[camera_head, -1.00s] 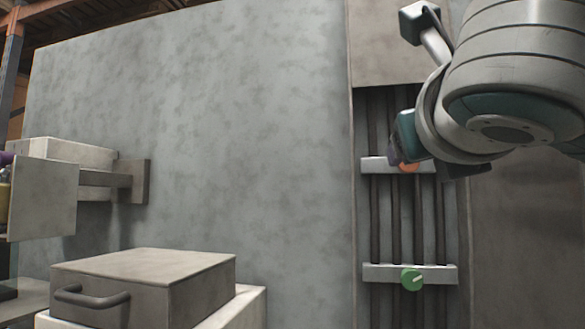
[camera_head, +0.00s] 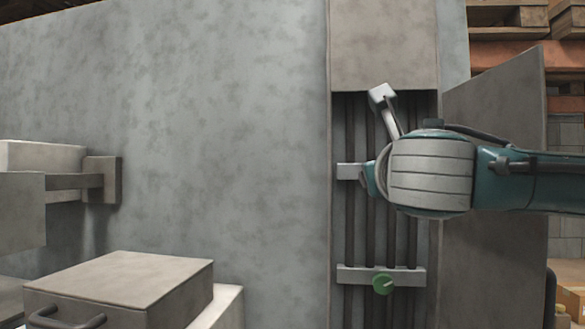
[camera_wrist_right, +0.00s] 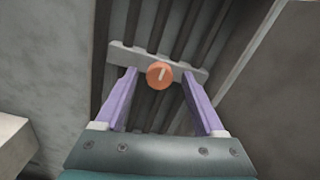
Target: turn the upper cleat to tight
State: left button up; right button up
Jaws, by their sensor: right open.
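The upper cleat is a pale bar (camera_head: 349,171) across dark vertical cables; my right arm covers most of it in the head view. In the right wrist view the bar (camera_wrist_right: 122,54) carries an orange round knob (camera_wrist_right: 160,75) with a pale mark. My right gripper (camera_wrist_right: 158,72) is open, its purple fingers on either side of the knob and apart from it. The lower cleat (camera_head: 408,277) has a green knob (camera_head: 383,284) with a slanted pale mark. My left gripper is not in view.
The cables (camera_head: 371,235) run in a recess below a grey cover panel (camera_head: 384,45). A grey panel (camera_head: 492,170) stands out at the right. A box with a handle (camera_head: 118,287) sits at lower left. The broad wall (camera_head: 220,130) is bare.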

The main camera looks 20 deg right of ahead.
grip_shut()
dwell(0.4)
jog(key=shift+f+m+b, duration=0.15)
jog(key=shift+m+b, duration=10.05)
jog(key=shift+m, duration=7.5)
